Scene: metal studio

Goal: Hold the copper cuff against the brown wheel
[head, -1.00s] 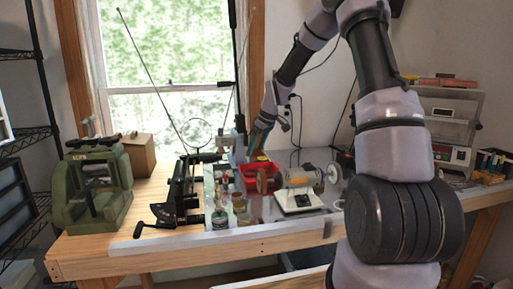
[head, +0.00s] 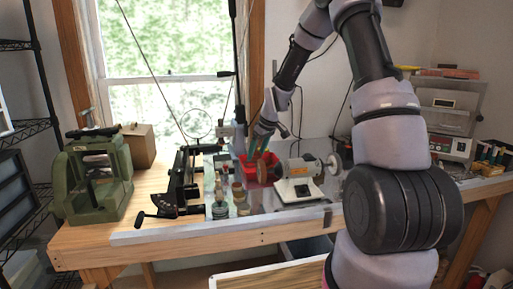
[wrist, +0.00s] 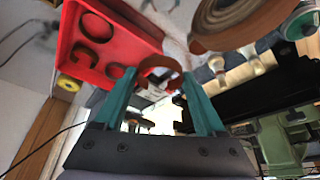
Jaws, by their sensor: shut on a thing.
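My gripper (wrist: 160,82) has teal fingers and is shut on the copper cuff (wrist: 150,64), a small open ring at the fingertips in the wrist view. The brown wheel (wrist: 232,28) is large at the top right of that view, close to the cuff with a narrow gap between them in the picture. In the head view my gripper (head: 256,147) is just above the brown wheel (head: 263,167), which sits on the left end of the polishing machine (head: 300,168). The cuff cannot be made out in the head view.
A red tray (wrist: 118,42) holding several more cuffs lies close by, left in the wrist view. A yellow roll (wrist: 69,82) is beside it. Small jars (head: 220,208) stand left of the machine. A green press (head: 95,175) stands at the bench's left end.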

